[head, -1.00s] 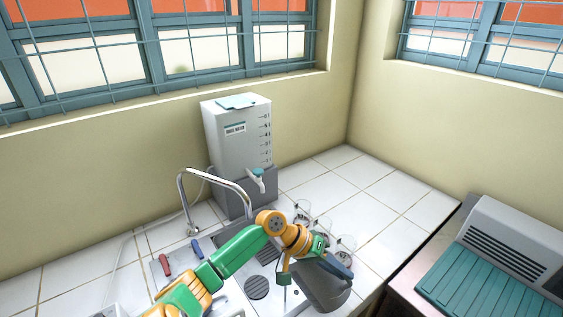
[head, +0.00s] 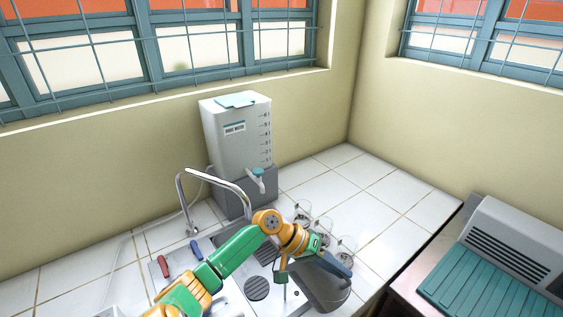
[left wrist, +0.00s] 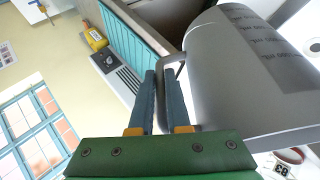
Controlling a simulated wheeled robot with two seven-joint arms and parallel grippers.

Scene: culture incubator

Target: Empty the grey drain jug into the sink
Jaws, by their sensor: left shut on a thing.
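The grey drain jug (head: 326,294) is at the right end of the sink (head: 238,296) in the head view. My left gripper (head: 342,266) is shut on its handle. In the left wrist view the two blue fingers (left wrist: 161,84) close around the thin handle loop, and the grey jug body (left wrist: 235,85) with printed lettering fills the right side. The jug looks tilted, but its mouth and contents are hidden, so I cannot tell whether liquid is flowing. A round dark drain (head: 257,288) shows in the sink, left of the jug. My right gripper is not in view.
A curved tap (head: 215,178) arches over the sink's left part. A grey water tank (head: 238,140) stands behind it. Several clear glass vessels (head: 303,212) stand on the tiles close behind my gripper. A teal-topped machine (head: 480,283) is at the right. The back right tiles are clear.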

